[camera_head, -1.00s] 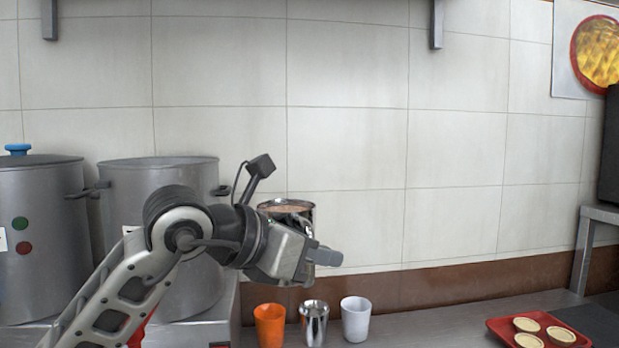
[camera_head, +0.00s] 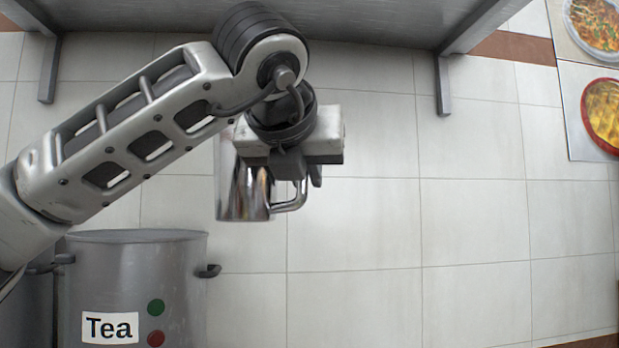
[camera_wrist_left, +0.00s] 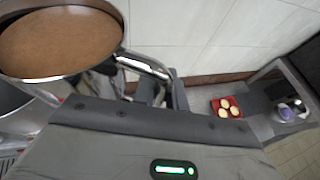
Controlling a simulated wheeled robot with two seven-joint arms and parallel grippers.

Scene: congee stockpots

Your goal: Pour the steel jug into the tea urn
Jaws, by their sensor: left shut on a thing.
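The steel jug (camera_head: 232,195) is shiny and hangs upright, or nearly so, above and right of the tea urn's rim. My left gripper (camera_head: 301,172) is shut on its handle (camera_head: 291,198). In the left wrist view the jug (camera_wrist_left: 62,72) is at the top left, with brown liquid (camera_wrist_left: 60,42) near its brim; my left gripper (camera_wrist_left: 150,92) is partly hidden behind the wrist body. The tea urn (camera_head: 110,275) is a grey metal pot with a "Tea" label, at the lower left. Its inside is not visible. My right gripper is not in view.
A metal shelf (camera_head: 385,25) with brackets runs along the tiled wall, close above my left arm. Another grey pot (camera_head: 32,310) stands left of the urn. The wrist view shows a red tray (camera_wrist_left: 226,107) with tarts on the counter.

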